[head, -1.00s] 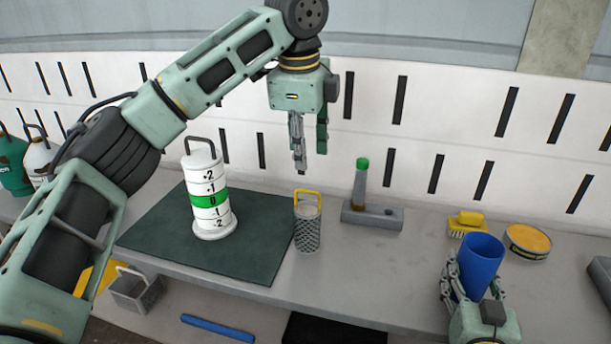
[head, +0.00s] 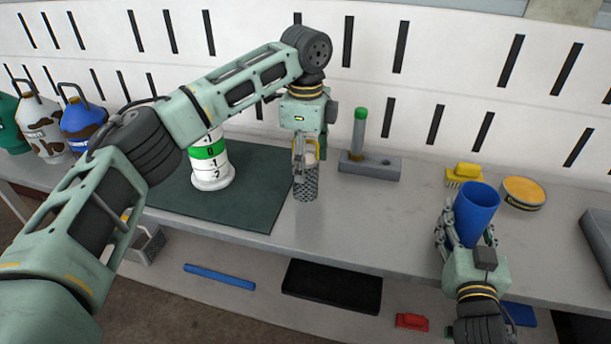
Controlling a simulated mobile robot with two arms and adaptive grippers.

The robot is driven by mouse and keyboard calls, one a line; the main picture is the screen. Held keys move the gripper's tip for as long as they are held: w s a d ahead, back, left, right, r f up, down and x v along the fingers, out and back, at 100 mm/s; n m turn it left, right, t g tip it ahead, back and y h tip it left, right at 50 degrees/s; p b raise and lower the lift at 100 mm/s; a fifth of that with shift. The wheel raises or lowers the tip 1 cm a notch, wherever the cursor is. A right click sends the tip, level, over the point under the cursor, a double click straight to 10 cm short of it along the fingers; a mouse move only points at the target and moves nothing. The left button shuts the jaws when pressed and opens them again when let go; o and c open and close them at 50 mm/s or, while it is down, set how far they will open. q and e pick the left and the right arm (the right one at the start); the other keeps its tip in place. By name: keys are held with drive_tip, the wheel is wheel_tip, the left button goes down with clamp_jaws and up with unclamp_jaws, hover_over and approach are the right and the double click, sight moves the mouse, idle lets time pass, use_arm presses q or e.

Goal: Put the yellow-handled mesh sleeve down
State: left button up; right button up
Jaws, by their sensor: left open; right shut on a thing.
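The mesh sleeve (head: 306,188), a grey perforated cylinder, stands upright on the grey bench just right of the dark green mat. Its yellow handle (head: 299,150) is partly hidden by my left gripper (head: 305,160). That gripper points down directly over the sleeve, with its open fingers about the handle; whether they touch it I cannot tell. My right gripper (head: 468,222) is shut on a blue cup (head: 477,213) at the right, near the bench's front edge.
A white cylinder with a green band (head: 208,152) stands on the mat (head: 250,203), partly behind my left arm. A grey block with a green-topped post (head: 358,135), a yellow brush (head: 463,175) and a yellow-topped tin (head: 524,192) stand to the right. Bare bench lies right of the sleeve.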

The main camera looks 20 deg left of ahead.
use_arm(q)
wheel_tip(320, 180, down, 4)
drive_tip(key=shift+a+r, duration=0.1)
clamp_jaws()
wheel_tip(320, 180, up, 10)
drive_tip(key=shift+r, duration=0.1)
idle(1.0)
idle(0.7)
